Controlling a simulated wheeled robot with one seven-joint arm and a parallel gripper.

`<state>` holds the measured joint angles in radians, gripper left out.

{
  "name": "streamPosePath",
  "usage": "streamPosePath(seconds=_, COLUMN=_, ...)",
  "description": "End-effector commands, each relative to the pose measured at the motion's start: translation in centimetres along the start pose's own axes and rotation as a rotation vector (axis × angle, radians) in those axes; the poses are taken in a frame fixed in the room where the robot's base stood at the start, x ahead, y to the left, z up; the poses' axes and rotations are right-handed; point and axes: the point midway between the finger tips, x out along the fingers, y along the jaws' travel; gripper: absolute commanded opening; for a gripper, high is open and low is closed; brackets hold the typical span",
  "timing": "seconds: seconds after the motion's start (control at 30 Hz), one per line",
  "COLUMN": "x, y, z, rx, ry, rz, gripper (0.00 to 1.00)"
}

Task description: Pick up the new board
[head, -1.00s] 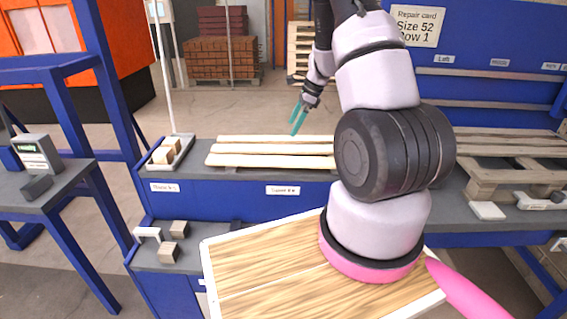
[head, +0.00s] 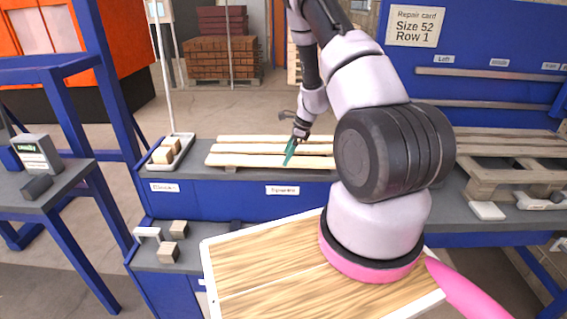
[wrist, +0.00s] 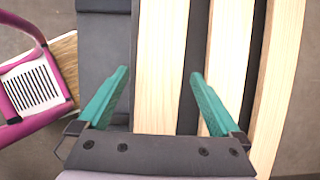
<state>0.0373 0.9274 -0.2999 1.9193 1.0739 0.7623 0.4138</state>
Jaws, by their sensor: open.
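Three pale boards lie side by side on a grey bench top: the nearest board (head: 245,161), a middle board (head: 240,149) and a far board (head: 250,138). Which one the task calls the new board is not marked legibly. My gripper (head: 288,158) points down over the nearest board, its teal fingers spread. In the wrist view, my gripper (wrist: 158,75) is open and empty, with the nearest board (wrist: 160,60) between the fingertips. The right finger covers part of the middle board (wrist: 229,60). Contact cannot be told.
A tray (head: 186,147) with small wood blocks stands left of the boards. A pallet (head: 490,180) rests on the bench at right. A blue post and side table (head: 50,190) stand at left. A repair card (head: 415,26) reads Size 52, Row 1.

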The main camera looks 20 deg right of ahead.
Motion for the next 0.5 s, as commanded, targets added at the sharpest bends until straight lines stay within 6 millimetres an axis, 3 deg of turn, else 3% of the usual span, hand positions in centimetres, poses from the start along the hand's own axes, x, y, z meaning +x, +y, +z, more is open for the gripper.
streamPosePath(seconds=0.1, x=1.16, y=0.04, z=-0.01, rx=-0.001, ry=0.001, rz=0.000, gripper=1.00)
streamPosePath(seconds=0.37, x=1.32, y=0.01, z=0.03, rx=-0.001, ry=0.000, rz=-0.001, gripper=1.00)
streamPosePath(seconds=0.5, x=1.31, y=0.01, z=0.03, rx=-0.001, ry=0.000, rz=-0.001, gripper=0.46)
